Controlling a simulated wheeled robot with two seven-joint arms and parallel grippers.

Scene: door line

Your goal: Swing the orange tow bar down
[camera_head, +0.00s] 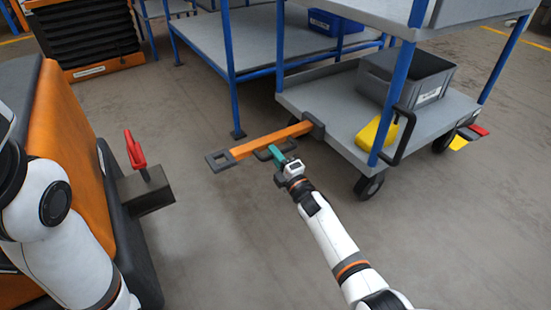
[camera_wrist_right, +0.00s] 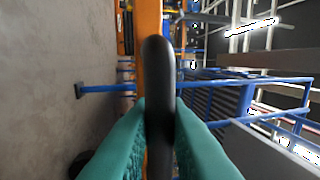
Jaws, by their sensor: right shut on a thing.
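The orange tow bar (camera_head: 271,141) juts out from the left side of the grey cart, about level, with a dark square eye (camera_head: 220,160) at its free end and a dark mount (camera_head: 313,125) at the cart. A dark handle loop (camera_head: 264,154) is on its near side. My right gripper (camera_head: 278,153) has teal fingers and is shut on this handle. In the right wrist view the dark handle (camera_wrist_right: 160,95) stands between the teal fingers, with the orange bar (camera_wrist_right: 149,20) behind it. My left arm shows at the left edge, but its gripper is out of view.
The grey cart (camera_head: 345,147) with blue posts carries a grey crate (camera_head: 405,75) and a yellow item (camera_head: 377,133). An orange and dark vehicle (camera_head: 65,140) with a red lever (camera_head: 135,153) stands at left. The floor between is clear.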

